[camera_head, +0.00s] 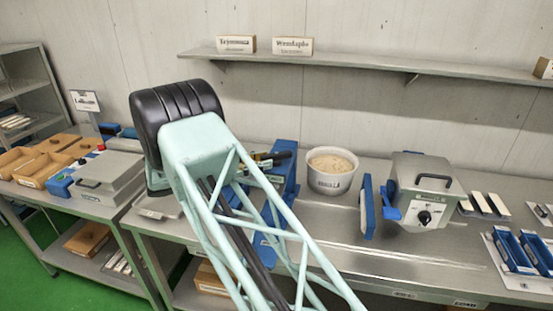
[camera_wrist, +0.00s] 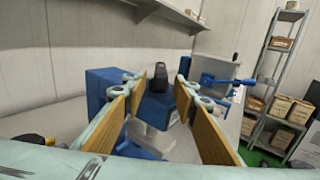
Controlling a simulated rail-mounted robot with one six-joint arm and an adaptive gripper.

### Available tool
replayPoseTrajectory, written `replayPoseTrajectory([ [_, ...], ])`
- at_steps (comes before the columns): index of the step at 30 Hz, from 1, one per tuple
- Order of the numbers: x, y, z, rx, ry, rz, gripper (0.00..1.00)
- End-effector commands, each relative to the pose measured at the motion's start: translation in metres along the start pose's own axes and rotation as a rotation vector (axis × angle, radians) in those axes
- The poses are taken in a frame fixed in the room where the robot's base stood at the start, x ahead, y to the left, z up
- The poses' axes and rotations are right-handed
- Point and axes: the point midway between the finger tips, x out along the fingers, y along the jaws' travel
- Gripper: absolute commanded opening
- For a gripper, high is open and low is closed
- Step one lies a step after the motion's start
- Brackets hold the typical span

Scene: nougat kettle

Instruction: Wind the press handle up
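In the wrist view a black upright knob (camera_wrist: 160,78), which looks like the grip of the press handle, stands above a blue block (camera_wrist: 156,108). My gripper (camera_wrist: 160,88) is open, its two wooden-faced fingers spread to the left and right of the knob in the picture. Nothing is held between them. I cannot tell whether the knob is between the fingertips or beyond them. In the head view the blue press frame (camera_head: 288,168) stands behind my arm, which hides much of it. Dark parts near the frame are too small to tell apart.
A white bowl (camera_head: 331,172) of pale mass stands right of the press. A grey kettle box (camera_head: 424,190) with a dial and blue fittings is farther right. A wall shelf (camera_head: 370,66) runs above. A grey lidded box (camera_head: 95,178) and wooden trays stand left.

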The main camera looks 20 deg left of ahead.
Motion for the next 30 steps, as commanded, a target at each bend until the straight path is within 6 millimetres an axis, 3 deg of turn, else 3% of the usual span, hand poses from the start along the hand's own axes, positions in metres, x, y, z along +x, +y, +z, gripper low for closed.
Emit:
replayPoseTrajectory([
  [12, 0.047, 0.0, 0.001, 0.001, 0.0, -0.001, 0.26],
  [27, 0.056, 0.0, 0.0, 0.001, 0.0, 0.001, 0.26],
  [30, 0.056, 0.0, 0.0, 0.001, 0.0, 0.001, 0.19],
])
